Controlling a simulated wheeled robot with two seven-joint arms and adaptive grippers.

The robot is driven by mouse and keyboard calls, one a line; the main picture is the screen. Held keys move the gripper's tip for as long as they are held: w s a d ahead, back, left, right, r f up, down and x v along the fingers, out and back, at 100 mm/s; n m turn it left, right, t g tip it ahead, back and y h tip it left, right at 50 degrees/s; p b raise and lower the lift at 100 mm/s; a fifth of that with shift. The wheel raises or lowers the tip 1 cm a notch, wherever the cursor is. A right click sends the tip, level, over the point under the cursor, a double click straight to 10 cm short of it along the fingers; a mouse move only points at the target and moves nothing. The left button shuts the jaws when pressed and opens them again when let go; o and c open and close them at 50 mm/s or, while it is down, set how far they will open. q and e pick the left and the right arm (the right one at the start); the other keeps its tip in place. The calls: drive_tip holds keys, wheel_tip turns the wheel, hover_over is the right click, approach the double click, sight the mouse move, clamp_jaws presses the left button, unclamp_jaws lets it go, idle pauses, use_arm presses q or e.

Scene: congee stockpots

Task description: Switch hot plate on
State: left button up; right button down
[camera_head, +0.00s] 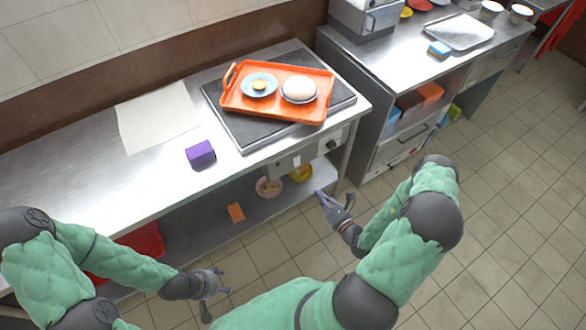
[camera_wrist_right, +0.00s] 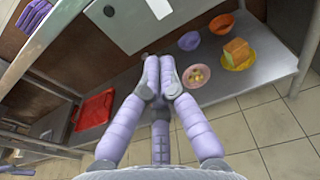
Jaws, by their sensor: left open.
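The black hot plate (camera_head: 243,131) is set in the steel counter, with an orange tray (camera_head: 232,103) resting on it. A dark round knob (camera_head: 333,144) is on the front panel (camera_head: 290,162) below the hot plate; its setting is too small to read. My right gripper (camera_head: 322,196) is below and in front of the panel, apart from the knob. In the right wrist view its fingertips (camera_wrist_right: 159,58) are together with nothing between them, and a pale panel (camera_wrist_right: 138,22) is above them. My left gripper (camera_head: 226,281) is open and empty in front of the counter, low at the left.
The tray carries a blue plate (camera_head: 259,86) and a bowl (camera_head: 299,90). Bowls, including a pink one (camera_wrist_right: 197,75), stand on the lower shelf. Another steel counter (camera_head: 400,50) is at the right.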

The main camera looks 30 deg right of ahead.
sight(297, 161)
drive_tip(key=shift+w, duration=0.1)
drive_tip(key=w+a+f+b, duration=0.1)
drive_tip(key=w+b, duration=0.3)
drive_tip(key=w, duration=0.9)
drive_tip(key=shift+w+f, duration=0.35)
